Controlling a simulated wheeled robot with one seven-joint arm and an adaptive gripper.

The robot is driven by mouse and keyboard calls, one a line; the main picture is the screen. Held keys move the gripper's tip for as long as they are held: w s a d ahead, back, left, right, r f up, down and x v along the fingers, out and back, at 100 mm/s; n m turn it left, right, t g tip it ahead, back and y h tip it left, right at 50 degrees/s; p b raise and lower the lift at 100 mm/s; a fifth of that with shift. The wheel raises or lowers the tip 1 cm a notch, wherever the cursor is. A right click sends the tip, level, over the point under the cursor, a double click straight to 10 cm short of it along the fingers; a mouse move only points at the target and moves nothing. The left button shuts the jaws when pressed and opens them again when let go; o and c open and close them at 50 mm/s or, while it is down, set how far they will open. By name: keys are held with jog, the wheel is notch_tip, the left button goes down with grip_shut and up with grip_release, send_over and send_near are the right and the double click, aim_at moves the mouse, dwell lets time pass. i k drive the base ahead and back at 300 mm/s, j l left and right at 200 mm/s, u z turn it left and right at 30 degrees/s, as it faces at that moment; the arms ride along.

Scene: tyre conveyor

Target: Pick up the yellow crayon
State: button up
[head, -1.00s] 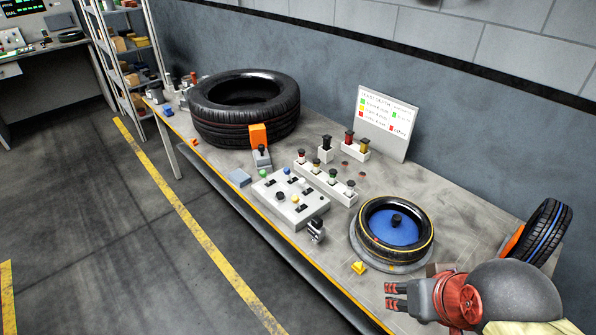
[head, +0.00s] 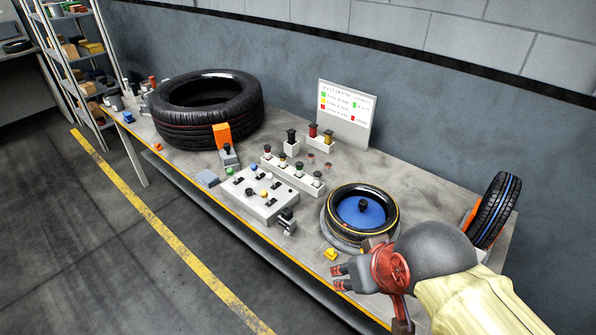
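A yellow, dark-topped piece (head: 328,138) stands beside a red one (head: 313,131) in a small white holder in front of the sign. It looks like the yellow crayon, but it is too small to be sure. A small yellow block (head: 330,254) lies near the bench's front edge; its shape is not crayon-like. My gripper (head: 336,277) is at the front right of the bench, just below and right of this yellow block in the picture. Its red-tipped fingers are apart with nothing visible between them. It is well away from the white holder.
A small tyre (head: 388,221) on a round stand is just behind my gripper. A grey switch box (head: 245,202) and a row of knobs (head: 290,172) fill the middle of the bench (head: 428,199). A large tyre (head: 180,133) lies left; another tyre (head: 493,210) stands right.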

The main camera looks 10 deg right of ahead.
aim_at(282, 155)
jog(key=i+j+z, duration=0.1)
jog(key=i+j, duration=0.7)
jog(key=i, duration=0.2)
jog(key=i+j, duration=0.9)
jog(key=i+z, duration=0.05)
jog(key=i, duration=0.05)
